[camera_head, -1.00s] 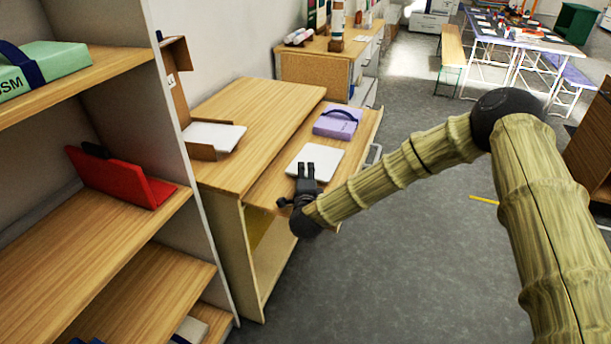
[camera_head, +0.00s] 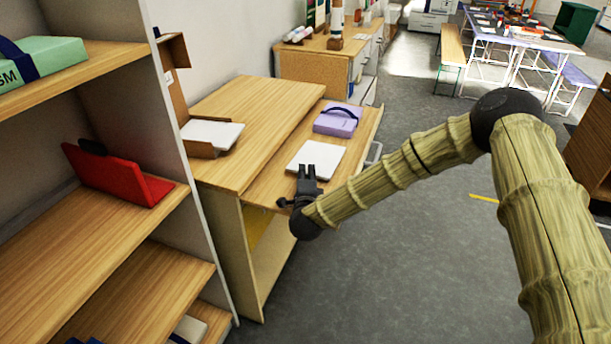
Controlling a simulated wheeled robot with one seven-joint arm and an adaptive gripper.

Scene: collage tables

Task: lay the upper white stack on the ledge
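One white stack (camera_head: 217,133) lies on the higher wooden top, at its left end, partly in an open cardboard holder (camera_head: 201,149). A second flat white stack (camera_head: 318,155) lies on the lower wooden ledge (camera_head: 270,187) along the front of the unit. My gripper (camera_head: 306,169) is at the near edge of this lower stack, its fingers overlapping it in the picture. The two fingertips stand apart with a narrow gap, and nothing shows between them. Whether they touch the stack cannot be told.
A purple case (camera_head: 338,120) with a dark strap lies on the ledge behind the lower stack. A shelf unit (camera_head: 150,225) at left holds a red folder (camera_head: 115,175) and a green box (camera_head: 42,68). The higher top's middle and right are bare.

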